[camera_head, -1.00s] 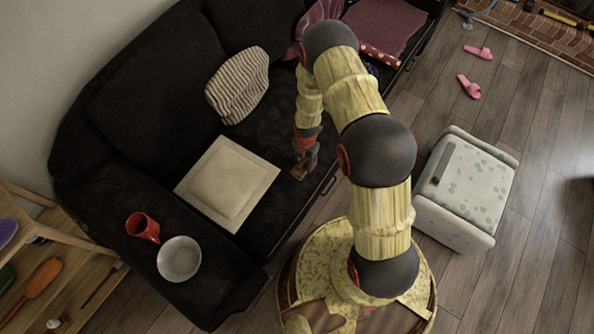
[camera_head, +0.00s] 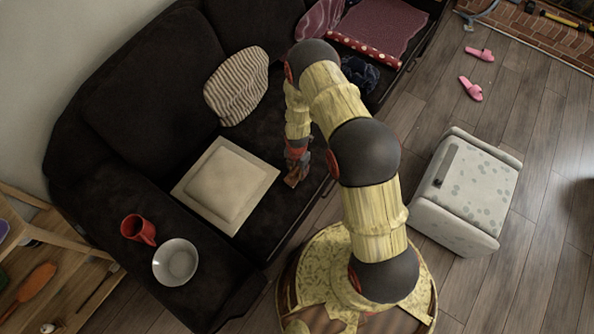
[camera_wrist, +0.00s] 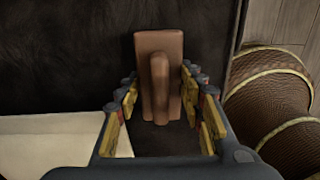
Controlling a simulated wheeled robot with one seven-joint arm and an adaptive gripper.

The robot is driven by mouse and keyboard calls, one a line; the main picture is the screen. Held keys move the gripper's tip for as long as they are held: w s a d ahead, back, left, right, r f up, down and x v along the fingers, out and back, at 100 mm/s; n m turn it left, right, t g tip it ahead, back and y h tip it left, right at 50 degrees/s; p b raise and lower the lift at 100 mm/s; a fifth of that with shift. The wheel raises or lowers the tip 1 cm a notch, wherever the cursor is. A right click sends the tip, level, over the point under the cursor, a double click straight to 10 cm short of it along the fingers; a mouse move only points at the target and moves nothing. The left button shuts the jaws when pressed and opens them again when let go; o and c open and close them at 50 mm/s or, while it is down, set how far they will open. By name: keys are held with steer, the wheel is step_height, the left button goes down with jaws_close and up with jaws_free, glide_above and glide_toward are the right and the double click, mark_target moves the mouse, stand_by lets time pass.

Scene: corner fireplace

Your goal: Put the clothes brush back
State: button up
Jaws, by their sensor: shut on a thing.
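My gripper (camera_wrist: 163,92) is shut on a brown wooden block with a raised ridge along its middle, which I take to be the clothes brush (camera_wrist: 158,62). In the wrist view the brush sits between the two fingers, over the dark sofa seat. In the head view my gripper (camera_head: 298,164) is low over the front part of the black sofa (camera_head: 150,110), right of a cream square cushion (camera_head: 226,185). The brush (camera_head: 292,181) shows there as a small brown shape under the fingers. I cannot tell whether it touches the seat.
A red mug (camera_head: 138,229) and a grey bowl (camera_head: 175,262) stand on the sofa's near arm. A striped cushion (camera_head: 236,86) leans at the back. Dark blue cloth (camera_head: 360,75) lies farther along. A spotted pouf (camera_head: 470,195) with a dark strip stands right. Pink slippers (camera_head: 471,88) lie on open floor.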

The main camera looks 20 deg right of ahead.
steer(key=o, duration=1.2)
steer(key=shift+f, duration=0.15)
step_height(320, 180, up, 12)
steer(key=p, duration=0.4)
steer(key=w+r+m+t, duration=0.1)
steer(key=w+r+m, duration=0.15)
steer(key=r, duration=0.65)
steer(key=w+r+m, duration=0.1)
steer(key=r+m, duration=0.2)
steer(key=r, duration=0.6)
step_height(320, 180, up, 19)
steer(key=m+t, duration=0.2)
steer(key=m, duration=0.5)
glide_above(297, 168)
steer(key=s+r+m+t, duration=0.2)
steer(key=s+r+m, duration=1)
steer(key=s+r, duration=0.6)
steer(key=s, duration=0.4)
steer(key=shift+s+r+m+t, duration=0.15)
steer(key=shift+r+m+t, duration=0.1)
steer(key=shift+m+t, duration=0.1)
steer(key=shift+a, duration=0.1)
